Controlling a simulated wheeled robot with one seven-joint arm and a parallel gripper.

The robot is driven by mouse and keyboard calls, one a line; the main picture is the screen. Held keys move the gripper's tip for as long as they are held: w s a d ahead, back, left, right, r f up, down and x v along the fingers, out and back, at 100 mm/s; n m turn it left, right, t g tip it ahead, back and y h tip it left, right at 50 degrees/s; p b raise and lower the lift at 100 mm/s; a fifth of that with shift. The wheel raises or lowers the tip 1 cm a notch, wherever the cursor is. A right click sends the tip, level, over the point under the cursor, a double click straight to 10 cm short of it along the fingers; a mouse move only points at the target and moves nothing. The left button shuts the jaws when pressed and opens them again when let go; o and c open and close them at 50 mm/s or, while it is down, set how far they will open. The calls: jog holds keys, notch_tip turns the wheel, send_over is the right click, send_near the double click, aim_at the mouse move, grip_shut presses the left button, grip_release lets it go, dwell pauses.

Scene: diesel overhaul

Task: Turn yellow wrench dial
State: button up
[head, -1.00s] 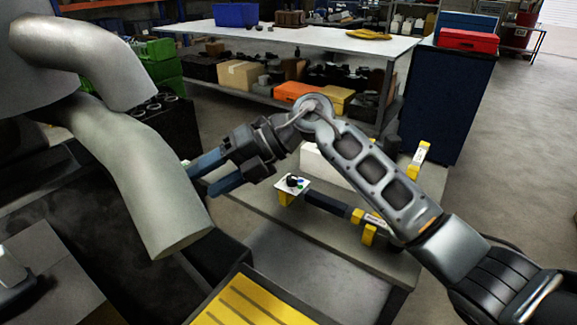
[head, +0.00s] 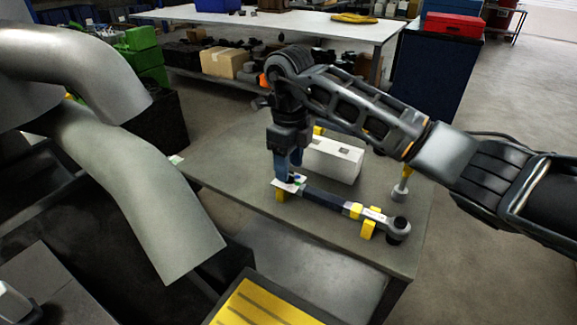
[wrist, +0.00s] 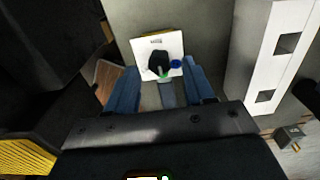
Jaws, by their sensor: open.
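A torque wrench (head: 325,200) with a dark handle, yellow bands and a round head at the right lies across yellow supports on the grey table. At its left end is a small white plate (head: 289,184) carrying a black dial knob, which shows in the wrist view (wrist: 158,62) with a blue and a green mark beside it. My gripper (head: 289,172) points down over this plate in the head view. In the wrist view its two blue fingers (wrist: 163,92) are apart and empty, with the knob just ahead between them. Whether a finger touches the plate is unclear.
A white block with slots (head: 333,160) stands close to the right of my gripper. A yellow-handled tool (head: 402,184) stands near the table's right side. A large grey pipe (head: 140,190) rises at the left. The table's front is clear.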

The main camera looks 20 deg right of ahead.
jog(key=shift+f, duration=0.95)
jog(key=shift+c, duration=0.2)
grip_shut()
